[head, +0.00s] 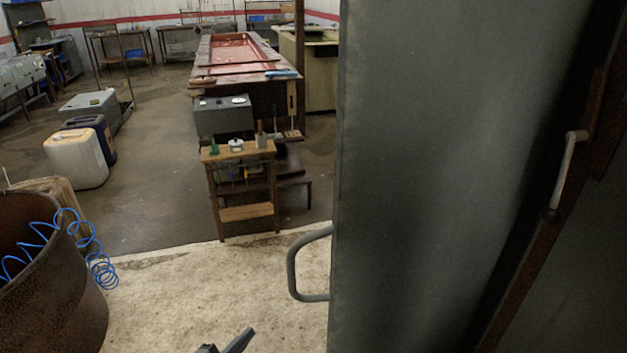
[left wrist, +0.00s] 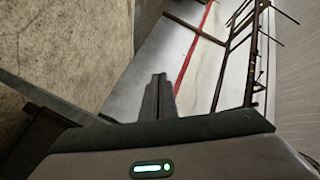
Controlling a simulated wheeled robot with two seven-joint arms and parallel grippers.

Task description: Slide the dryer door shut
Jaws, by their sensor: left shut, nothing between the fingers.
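The dryer door (head: 425,180) is a tall grey panel filling the right middle of the head view. A grey bar handle (head: 292,268) sticks out from its left edge. My left gripper (head: 239,341) shows only in part at the bottom edge of the head view. It is below and left of the handle and apart from it. In the left wrist view its two fingers (left wrist: 160,92) are together, with nothing between them. My right gripper is in neither view.
A rusty frame (head: 520,270) with a pale lever (head: 567,172) stands right of the door. A rusty drum (head: 60,290) with a coiled blue hose (head: 82,235) is at lower left. A small wooden stand (head: 245,213) is behind. The pale floor (head: 185,290) between is clear.

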